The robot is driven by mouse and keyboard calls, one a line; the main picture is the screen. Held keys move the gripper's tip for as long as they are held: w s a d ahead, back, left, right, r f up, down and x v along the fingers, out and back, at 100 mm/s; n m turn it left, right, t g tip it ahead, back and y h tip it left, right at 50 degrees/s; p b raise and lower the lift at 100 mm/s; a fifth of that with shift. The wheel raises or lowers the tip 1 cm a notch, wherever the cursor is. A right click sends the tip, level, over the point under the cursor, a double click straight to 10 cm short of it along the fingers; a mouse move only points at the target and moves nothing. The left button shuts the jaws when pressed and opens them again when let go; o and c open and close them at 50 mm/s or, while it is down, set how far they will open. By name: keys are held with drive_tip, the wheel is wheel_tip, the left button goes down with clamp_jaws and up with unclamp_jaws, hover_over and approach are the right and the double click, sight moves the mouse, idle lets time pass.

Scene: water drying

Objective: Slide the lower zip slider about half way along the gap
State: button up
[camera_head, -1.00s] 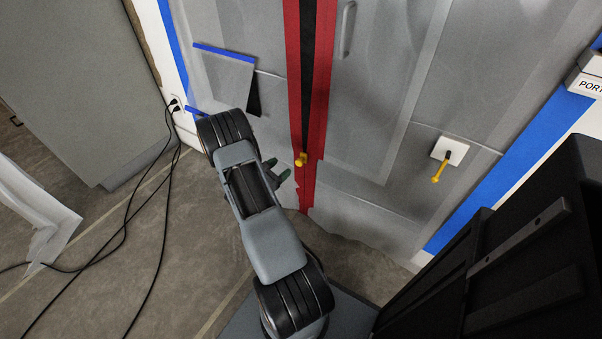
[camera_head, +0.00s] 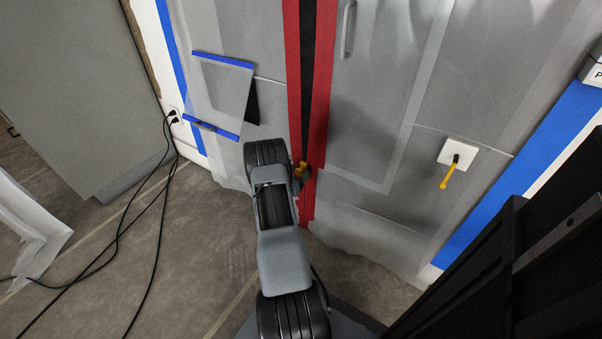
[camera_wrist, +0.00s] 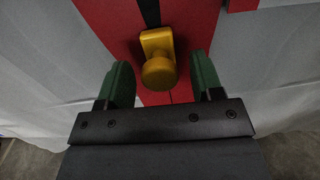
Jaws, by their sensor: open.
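The lower zip slider is a yellow piece with a round knob (camera_wrist: 159,70), sitting on the red zip strip (camera_wrist: 105,18) in the wrist view. In the head view the slider (camera_head: 300,169) shows low on the strip, partly hidden by my gripper. A dark gap (camera_head: 308,70) between the red bands runs up from the slider. My gripper (camera_wrist: 162,85) is open, its two green-padded fingers to either side of the knob, with space visible between each finger and the knob. I cannot tell how deep the knob sits between them.
A yellow handle on a white plate (camera_head: 459,157) is on the plastic sheet at right. A blue-taped flap (camera_head: 223,92) hangs at left. Black cables (camera_head: 130,205) lie on the floor at left. A dark cabinet-like block (camera_head: 520,240) fills the lower right.

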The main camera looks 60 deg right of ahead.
drive_tip(key=shift+d, duration=1.15)
drive_tip(key=shift+c, duration=0.4)
